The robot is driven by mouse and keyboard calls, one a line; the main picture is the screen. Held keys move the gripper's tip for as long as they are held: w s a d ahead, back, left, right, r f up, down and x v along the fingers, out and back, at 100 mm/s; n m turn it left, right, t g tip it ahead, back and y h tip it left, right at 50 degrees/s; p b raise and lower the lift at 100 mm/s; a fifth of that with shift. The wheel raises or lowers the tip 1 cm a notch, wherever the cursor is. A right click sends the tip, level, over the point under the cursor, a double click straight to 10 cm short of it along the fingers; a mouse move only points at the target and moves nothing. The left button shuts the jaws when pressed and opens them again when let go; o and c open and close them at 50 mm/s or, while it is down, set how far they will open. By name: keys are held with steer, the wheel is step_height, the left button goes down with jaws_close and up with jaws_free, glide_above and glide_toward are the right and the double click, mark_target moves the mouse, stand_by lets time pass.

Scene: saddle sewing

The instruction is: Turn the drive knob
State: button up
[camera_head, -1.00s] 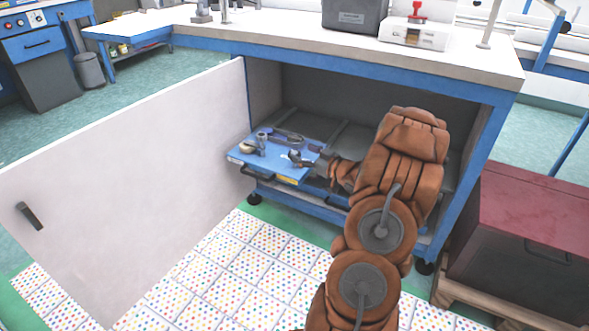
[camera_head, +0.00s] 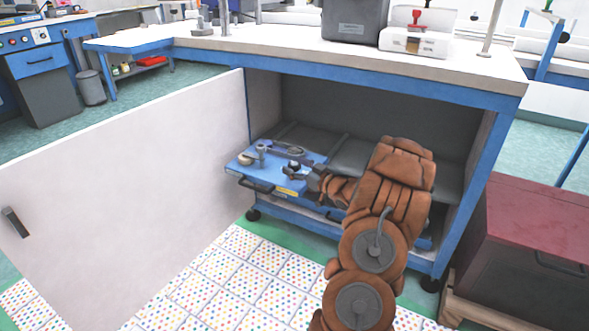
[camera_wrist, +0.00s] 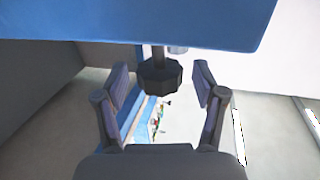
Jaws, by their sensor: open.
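A dark, many-sided knob (camera_wrist: 160,77) hangs on a short stem beneath a blue plate (camera_wrist: 150,22) in the wrist view. My gripper (camera_wrist: 161,74) is open, with one finger on each side of the knob and a visible gap to each. In the head view my gripper (camera_head: 297,171) is small and dark, at the right part of a blue unit (camera_head: 243,173) that sticks out of the cabinet. I cannot pick out the knob there.
The cabinet's white door (camera_head: 130,190) stands open on the left. The blue table frame (camera_head: 478,185) and a dark red-topped box (camera_head: 540,220) are on the right. Small metal parts (camera_head: 262,152) sit on the blue unit. Patterned floor tiles in front are clear.

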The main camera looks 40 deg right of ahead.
steer(key=shift+w, duration=0.35)
steer(key=c, duration=1.2)
